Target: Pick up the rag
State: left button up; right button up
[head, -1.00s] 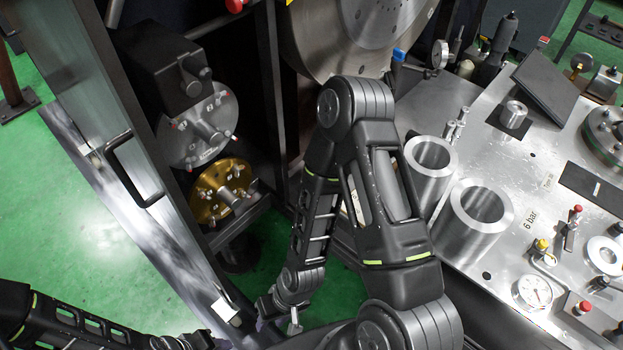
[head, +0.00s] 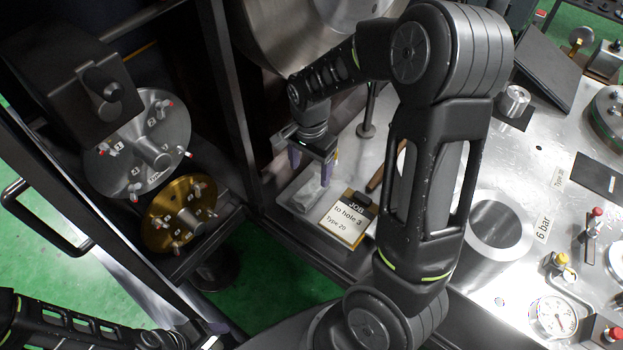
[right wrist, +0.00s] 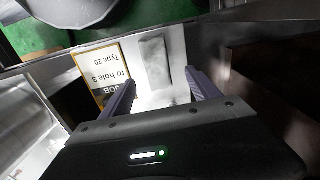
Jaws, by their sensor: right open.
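The rag (head: 308,194) looks like a light grey folded cloth lying flat on a pale surface beside the job card. It also shows in the right wrist view (right wrist: 154,63), in front of the fingers. My right gripper (head: 313,169) points down just above and behind the rag, partly overlapping it. Its two fingers (right wrist: 160,80) are open with nothing between them, and they seem apart from the rag. My left gripper (head: 208,334) is low at the left, far from the rag; its jaws are too unclear to judge.
A yellow-edged job card (head: 347,218) reading "to hole 3, Type 20" lies right of the rag. A dark cabinet post (head: 232,100) stands to the left. Steel cylinders (head: 497,222) and a gauge (head: 556,316) are on the bench at right. Green floor shows below.

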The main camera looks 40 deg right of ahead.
aim_at(311, 189)
jog(key=shift+d+r, duration=0.25)
jog(key=shift+s+a, duration=0.1)
jog(key=shift+s, duration=0.05)
jog(key=shift+f, duration=1.3)
jog(key=f, duration=0.5)
jog(key=shift+s+a+f+b, duration=0.15)
jog(key=shift+a+b, duration=0.05)
jog(key=shift+b, duration=0.15)
jog(key=shift+c, duration=0.3)
jog(key=c, duration=1.4)
